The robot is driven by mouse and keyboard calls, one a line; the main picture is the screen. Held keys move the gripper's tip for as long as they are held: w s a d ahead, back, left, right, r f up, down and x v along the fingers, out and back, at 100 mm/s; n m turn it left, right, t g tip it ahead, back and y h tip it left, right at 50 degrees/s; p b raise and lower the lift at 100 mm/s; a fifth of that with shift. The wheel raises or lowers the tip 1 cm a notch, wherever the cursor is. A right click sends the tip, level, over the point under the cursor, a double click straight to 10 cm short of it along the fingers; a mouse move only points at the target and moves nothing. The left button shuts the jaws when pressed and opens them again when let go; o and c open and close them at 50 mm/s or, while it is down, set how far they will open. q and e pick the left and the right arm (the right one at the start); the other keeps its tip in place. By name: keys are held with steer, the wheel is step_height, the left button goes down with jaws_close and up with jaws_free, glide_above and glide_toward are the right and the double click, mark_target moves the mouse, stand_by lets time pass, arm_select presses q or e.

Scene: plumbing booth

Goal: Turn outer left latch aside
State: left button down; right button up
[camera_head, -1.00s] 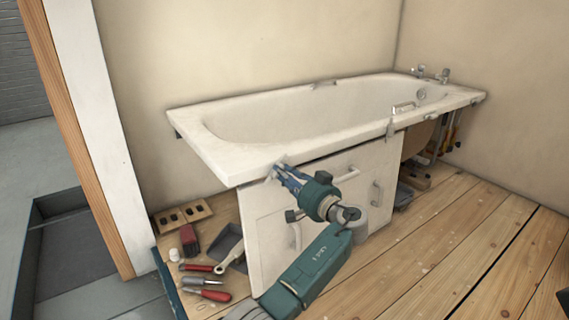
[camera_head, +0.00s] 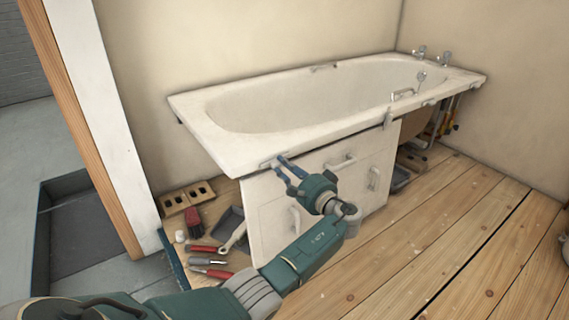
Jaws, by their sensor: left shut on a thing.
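The white bathtub (camera_head: 215,145) stands against the back wall, with small metal latches along its front rim. The outer left latch (camera_head: 267,164) is a small light metal piece at the front rim near the left corner. My left gripper (camera_head: 281,161) is shut on this latch, its blue fingers reaching up to the rim from the front. The fingertips hide part of the latch, so its exact angle is hard to tell. Another latch (camera_head: 387,118) hangs down at the rim further right. My right gripper is not in view.
White cabinet fronts with handles (camera_head: 341,162) stand under the tub, close behind my left gripper. The wooden floor (camera_head: 440,235) at the right is mostly free.

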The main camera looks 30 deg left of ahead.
arm_select(q)
steer(key=shift+f+m, duration=0.1)
steer(key=shift+m, duration=0.2)
steer(key=c, duration=1.5)
jaws_free()
steer(key=shift+c, duration=0.2)
steer(key=v, duration=1.2)
